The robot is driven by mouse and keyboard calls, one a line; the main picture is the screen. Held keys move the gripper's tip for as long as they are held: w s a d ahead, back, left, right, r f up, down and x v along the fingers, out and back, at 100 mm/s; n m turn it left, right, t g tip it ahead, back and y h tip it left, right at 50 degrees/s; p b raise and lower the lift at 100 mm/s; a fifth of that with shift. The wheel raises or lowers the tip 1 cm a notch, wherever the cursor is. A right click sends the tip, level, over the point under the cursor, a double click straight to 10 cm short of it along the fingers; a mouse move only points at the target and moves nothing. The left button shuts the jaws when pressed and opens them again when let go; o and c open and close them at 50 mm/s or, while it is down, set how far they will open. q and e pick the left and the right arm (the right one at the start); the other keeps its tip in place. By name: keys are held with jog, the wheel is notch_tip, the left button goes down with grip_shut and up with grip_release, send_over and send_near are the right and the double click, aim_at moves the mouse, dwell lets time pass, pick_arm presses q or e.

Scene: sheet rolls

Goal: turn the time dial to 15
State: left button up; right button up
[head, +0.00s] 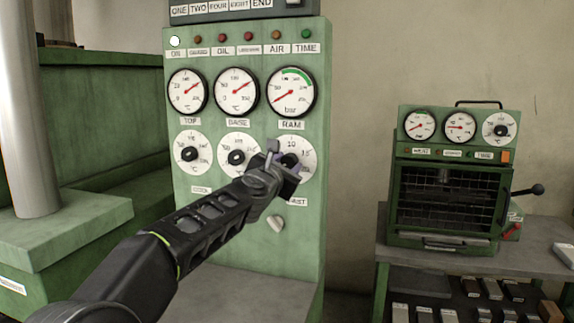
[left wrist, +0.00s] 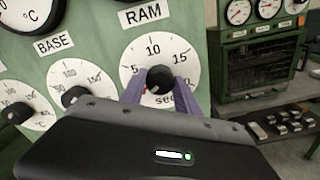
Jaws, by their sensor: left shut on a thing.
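The time dial (head: 304,148) is the white round scale at the right of the lower row on the green panel. In the left wrist view, the time dial (left wrist: 185,54) shows 5, 10, 15 and "sec", partly covered at the bottom. Its black knob (left wrist: 159,78) has a red mark at its lower left, away from 15, which is on the right. My left gripper (head: 284,162) reaches the knob, with its purple fingers (left wrist: 160,89) on either side, shut on it. The gripper hides part of the dial in the head view. My right gripper is not in view.
Two similar dials (head: 192,153) are to the left, with several gauges (head: 290,92) above, the right one labelled RAM. A pale knob (head: 276,224) is below. A small green oven (head: 448,190) stands on a bench at the right. Bare wall lies between.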

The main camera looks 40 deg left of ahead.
pick_arm(q)
grip_shut()
